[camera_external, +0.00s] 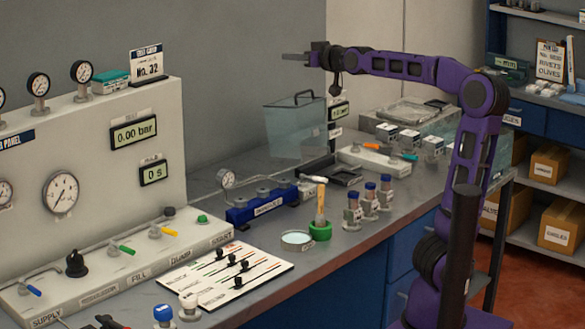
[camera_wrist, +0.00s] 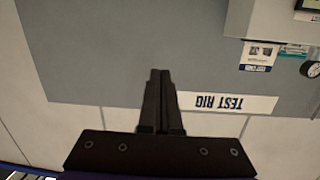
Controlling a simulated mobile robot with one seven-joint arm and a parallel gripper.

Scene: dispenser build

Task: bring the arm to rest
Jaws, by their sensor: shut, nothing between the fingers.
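My purple arm (camera_external: 470,170) stands at the right of the bench in the external view. Its upper link reaches left, nearly level, high above the bench. My gripper (camera_external: 290,57) points left, well above a clear box, and touches nothing. In the wrist view my gripper (camera_wrist: 160,75) has its two dark fingers together with nothing between them. It faces a grey wall with a TEST RIG sign (camera_wrist: 228,102), which appears upside down.
Below stand the clear box (camera_external: 295,125), a blue manifold (camera_external: 262,205), several blue-capped vials (camera_external: 370,198) and a green-based holder (camera_external: 320,231). The gauge panel (camera_external: 95,150) is at left. Shelves (camera_external: 540,165) with cartons stand at right. The air around my gripper is free.

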